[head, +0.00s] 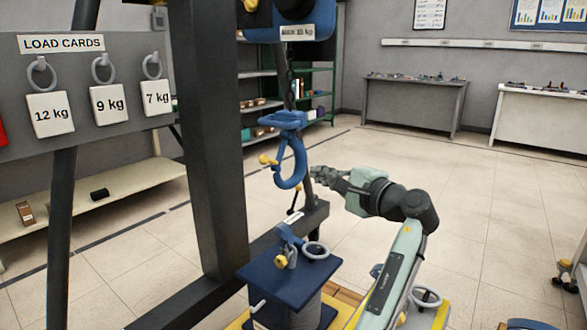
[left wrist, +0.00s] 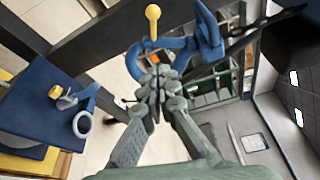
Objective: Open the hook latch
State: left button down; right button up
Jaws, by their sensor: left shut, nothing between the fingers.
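A blue hook (head: 298,172) hangs from a chain under the hoist in the head view. A yellow-tipped latch lever (head: 266,159) sticks out on its left side. I cannot tell whether the latch is open. My left gripper (head: 318,172) is shut and empty, just right of the hook. In the left wrist view the hook (left wrist: 133,66) curves behind my left fingertips (left wrist: 157,75), and the yellow knob (left wrist: 152,13) stands beyond them. Whether the fingers touch the hook is not clear. My right gripper is not in view.
A dark post (head: 208,140) stands left of the hook. A load-card board (head: 20,75) is farther left. Below the hook is a blue-topped coil block (head: 270,275) with a ring (head: 316,250). Open floor lies right of my arm.

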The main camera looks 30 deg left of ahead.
aim_at(272, 161)
pick_arm(q)
jog(key=a, duration=1.1)
jog(key=shift+w+p, duration=0.25)
jog(key=shift+p, duration=0.1)
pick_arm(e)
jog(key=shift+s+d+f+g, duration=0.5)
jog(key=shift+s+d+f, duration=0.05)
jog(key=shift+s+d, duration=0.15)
pick_arm(q)
jog(key=shift+r, duration=0.1)
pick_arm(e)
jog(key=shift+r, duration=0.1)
